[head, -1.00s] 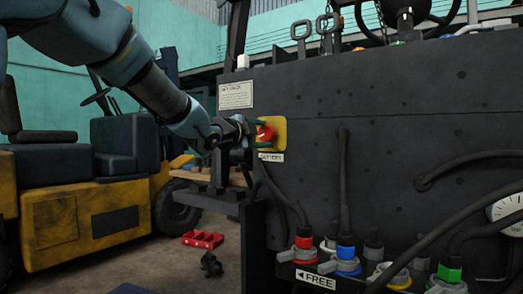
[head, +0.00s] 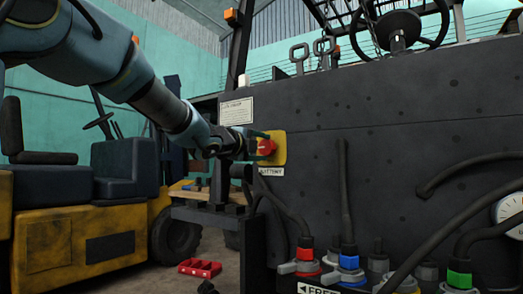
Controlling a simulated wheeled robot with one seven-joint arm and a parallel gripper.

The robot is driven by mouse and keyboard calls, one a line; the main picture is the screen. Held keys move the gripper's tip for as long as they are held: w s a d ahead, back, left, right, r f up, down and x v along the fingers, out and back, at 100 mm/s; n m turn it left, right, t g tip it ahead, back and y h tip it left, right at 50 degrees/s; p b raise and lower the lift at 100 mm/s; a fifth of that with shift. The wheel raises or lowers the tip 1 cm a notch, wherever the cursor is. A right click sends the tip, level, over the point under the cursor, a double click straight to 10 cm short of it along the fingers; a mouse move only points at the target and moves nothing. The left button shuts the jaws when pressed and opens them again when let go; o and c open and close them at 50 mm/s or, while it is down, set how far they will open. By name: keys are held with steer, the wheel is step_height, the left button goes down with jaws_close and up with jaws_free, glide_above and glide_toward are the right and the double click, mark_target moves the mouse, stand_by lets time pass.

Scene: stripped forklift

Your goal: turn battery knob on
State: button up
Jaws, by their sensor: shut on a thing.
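The red battery knob (head: 266,147) sits on a yellow plate (head: 279,149) on the dark grey panel, above a white label reading BATTERY (head: 271,172). My gripper (head: 262,146) reaches it from the left in the head view. Its dark green fingers are shut on the knob, one above and one below it. The back of the knob and the far sides of the fingers are partly hidden. I cannot tell the knob's turn position from this view.
Connectors with red (head: 305,243) and blue (head: 348,262) collars and thick cables line the panel's lower part. A steering wheel (head: 405,24) stands above. A yellow forklift (head: 72,225) is at left. A red tray (head: 200,267) lies on the floor.

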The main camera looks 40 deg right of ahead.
steer(key=o, duration=1.4)
steer(key=shift+c, duration=0.2)
steer(key=v, duration=1)
steer(key=shift+a, duration=0.4)
